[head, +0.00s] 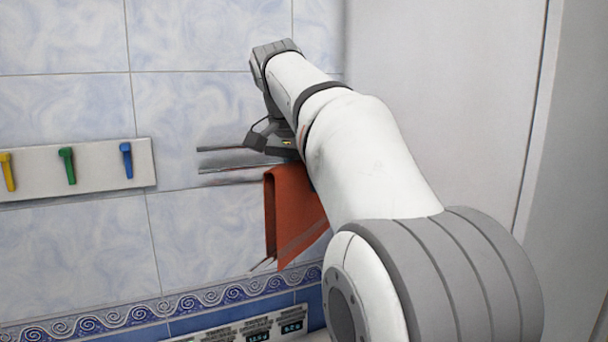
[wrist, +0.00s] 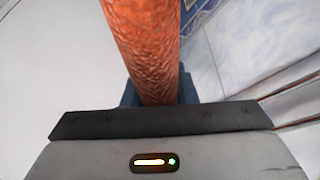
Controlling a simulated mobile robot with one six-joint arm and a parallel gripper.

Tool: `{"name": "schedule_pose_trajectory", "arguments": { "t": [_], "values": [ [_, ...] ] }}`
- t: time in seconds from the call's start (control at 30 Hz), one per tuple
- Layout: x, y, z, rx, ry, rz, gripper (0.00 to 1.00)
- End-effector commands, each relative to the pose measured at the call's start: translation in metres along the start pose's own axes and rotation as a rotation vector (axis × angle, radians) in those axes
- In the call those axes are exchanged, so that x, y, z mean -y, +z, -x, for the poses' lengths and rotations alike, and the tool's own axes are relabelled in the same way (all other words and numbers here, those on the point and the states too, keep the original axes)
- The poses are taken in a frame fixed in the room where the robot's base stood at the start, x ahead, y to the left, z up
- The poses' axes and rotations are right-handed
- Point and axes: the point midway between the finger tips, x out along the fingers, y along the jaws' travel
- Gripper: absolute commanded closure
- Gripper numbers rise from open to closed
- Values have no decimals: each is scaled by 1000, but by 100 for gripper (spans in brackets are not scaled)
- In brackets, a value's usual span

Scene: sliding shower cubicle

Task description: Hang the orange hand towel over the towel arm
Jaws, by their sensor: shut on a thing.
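The orange hand towel (head: 290,212) hangs folded below my gripper (head: 272,142) in the head view. My gripper is shut on its upper part, and the towel fills the space between the jaws (wrist: 155,92) in the wrist view, where it shows as an orange strip (wrist: 145,45). Thin metal towel arms (head: 236,168) stick out to the left beside the towel's top. I cannot tell whether the towel touches any bar. My forearm hides the right side of the towel and the bars' roots.
A white rail (head: 105,172) with yellow, green and blue hooks is on the tiled wall at left. A white panel with small displays (head: 258,333) is at the bottom. A plain white wall (head: 450,90) is at right. Pale bars (wrist: 295,92) show at right in the wrist view.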

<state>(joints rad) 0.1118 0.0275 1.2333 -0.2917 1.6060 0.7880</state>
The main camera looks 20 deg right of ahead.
Motion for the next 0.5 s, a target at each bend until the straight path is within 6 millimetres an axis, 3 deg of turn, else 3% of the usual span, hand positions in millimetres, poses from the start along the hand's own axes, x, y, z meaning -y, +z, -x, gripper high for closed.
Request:
{"name": "schedule_pose_trajectory", "arguments": {
  "t": [0.5],
  "values": [
    [0, 20, -47, 0, 0, 0, 100]
  ]
}}
